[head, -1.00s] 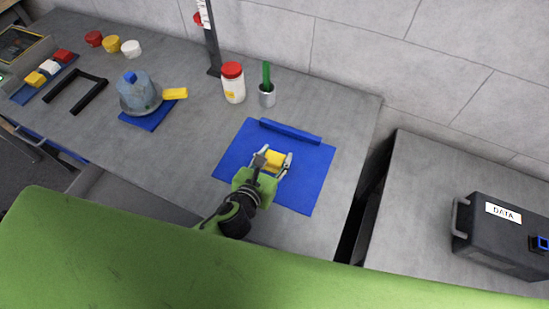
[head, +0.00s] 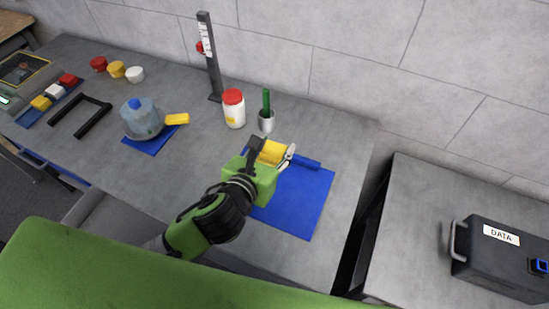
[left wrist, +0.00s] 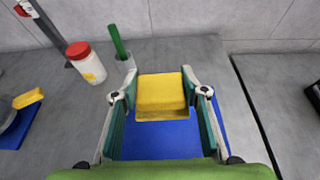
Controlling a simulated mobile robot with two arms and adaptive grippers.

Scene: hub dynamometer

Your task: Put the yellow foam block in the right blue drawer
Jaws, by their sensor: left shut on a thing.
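The yellow foam block (head: 271,152) is between the fingers of my left gripper (head: 270,150), which is shut on it. The block looks held above the blue mat (head: 300,205). In the left wrist view the block (left wrist: 161,92) sits between both fingertips, with the mat (left wrist: 160,140) below it. A blue panel (head: 62,170) shows under the table's front edge at the left; I cannot tell whether it is the right drawer or whether it is open. My right gripper is not in view.
A white jar with a red lid (head: 234,110), a metal cup (head: 266,122) and a height gauge (head: 211,60) stand behind. A domed blue-grey part (head: 141,120) and a black frame (head: 80,117) are left.

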